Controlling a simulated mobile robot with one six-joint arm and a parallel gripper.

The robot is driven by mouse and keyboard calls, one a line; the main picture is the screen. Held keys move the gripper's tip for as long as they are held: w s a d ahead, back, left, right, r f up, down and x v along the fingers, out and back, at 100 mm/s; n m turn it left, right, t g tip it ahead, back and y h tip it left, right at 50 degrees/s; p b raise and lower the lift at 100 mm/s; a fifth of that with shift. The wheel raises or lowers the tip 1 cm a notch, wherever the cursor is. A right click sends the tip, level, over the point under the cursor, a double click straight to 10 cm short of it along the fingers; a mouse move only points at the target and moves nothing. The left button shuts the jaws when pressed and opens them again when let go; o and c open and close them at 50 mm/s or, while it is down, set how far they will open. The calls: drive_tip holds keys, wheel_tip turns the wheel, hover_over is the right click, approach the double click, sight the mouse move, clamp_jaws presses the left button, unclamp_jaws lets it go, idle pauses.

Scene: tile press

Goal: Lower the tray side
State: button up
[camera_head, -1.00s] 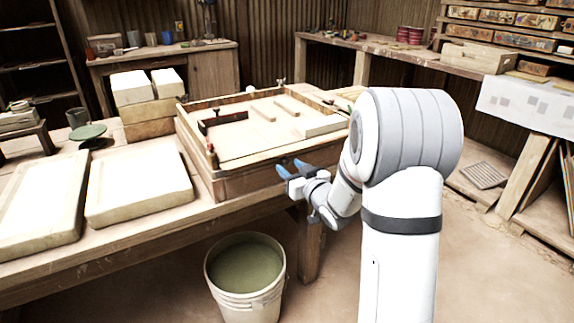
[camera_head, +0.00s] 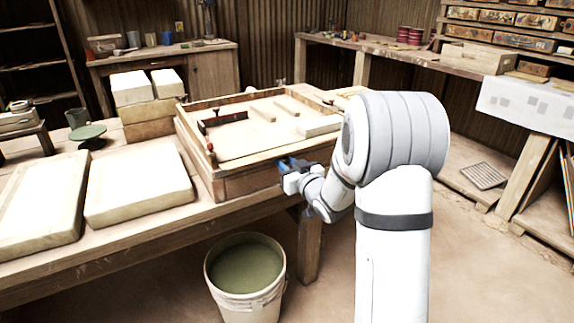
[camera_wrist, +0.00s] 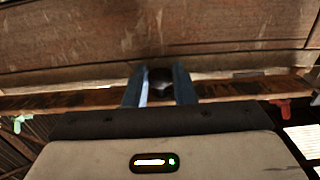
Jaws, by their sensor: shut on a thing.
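The wooden tray (camera_head: 245,184) stands on the workbench, with a pale inside and raised wooden sides. Its near side also fills the top of the wrist view (camera_wrist: 230,35). My gripper (camera_head: 286,165) is at this near side, toward its right part. In the wrist view, the two blue-grey fingers (camera_wrist: 160,86) are shut on a small dark knob (camera_wrist: 160,76) at the tray side. The fingers hide much of the knob. A small reddish latch (camera_head: 210,150) sits at the tray's near left corner.
Two pale slabs (camera_head: 140,185) lie on the bench left of the tray, with stacked blocks (camera_head: 148,108) behind. A bucket of greenish liquid (camera_head: 245,275) stands on the floor below. The floor at right is mostly clear.

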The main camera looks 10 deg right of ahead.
drive_tip(key=shift+s+r+g+p, duration=0.15)
drive_tip(key=shift+r+g+p, duration=0.45)
drive_tip(key=shift+p, duration=0.8)
drive_tip(key=shift+c, duration=0.2)
drive_tip(key=shift+g+h+p, duration=0.4)
drive_tip(key=shift+g+p, duration=0.1)
drive_tip(key=shift+p, duration=0.55)
drive_tip(key=shift+f, duration=0.1)
drive_tip(key=o, duration=0.9)
drive_tip(key=shift+d, duration=0.1)
drive_tip(key=shift+s, duration=0.1)
drive_tip(key=shift+p+v, duration=0.45)
drive_tip(key=shift+v, duration=3.4)
